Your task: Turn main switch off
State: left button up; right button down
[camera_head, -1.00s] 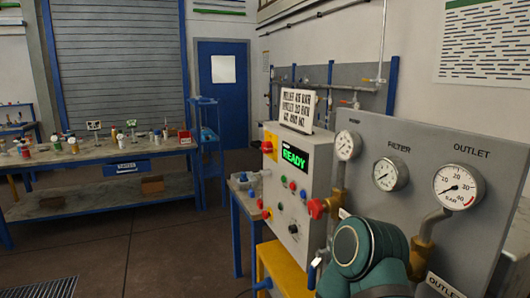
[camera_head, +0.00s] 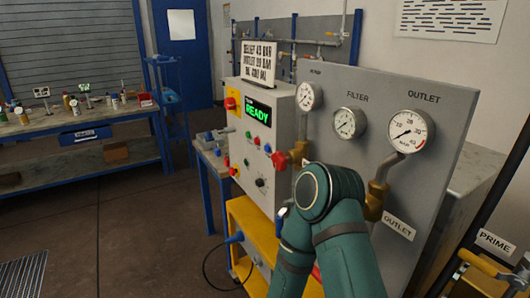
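Neither gripper shows; the teal arm's far end is not visible.
A workbench (camera_head: 100,122) with small items is at the left. The floor (camera_head: 130,215) between them is clear.

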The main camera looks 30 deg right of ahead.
aim_at(230, 103)
jog(key=i+j, duration=0.85)
jog(key=i, duration=0.15)
jog(key=i+j+z, duration=0.55)
jog(key=j, duration=0.2)
